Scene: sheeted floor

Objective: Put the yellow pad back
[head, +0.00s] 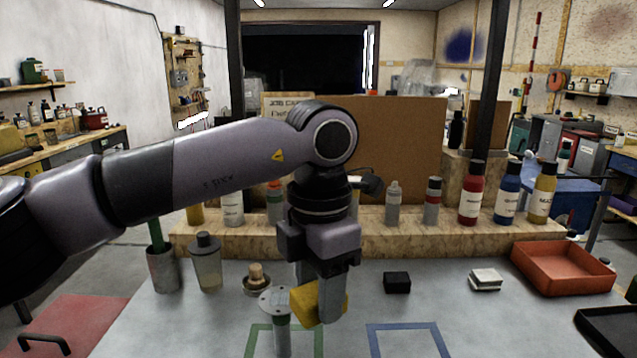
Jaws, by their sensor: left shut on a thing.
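The yellow pad (304,303) is between the fingers of my left gripper (322,295), which points down over the table. The gripper is shut on the pad and hides part of it. The pad is tilted in the picture and appears near the far side of a green square outline (318,343). I cannot tell whether it touches the table. A black block (397,281) and a white pad (486,278) lie to the right of it. My right gripper is not in view.
A round-topped grey item (275,298) stands close to the left of the pad. A blue outline (405,327) marks clear table. A red tray (562,284) and a black tray (607,330) are at the right. Several bottles line the wooden step (400,239) behind.

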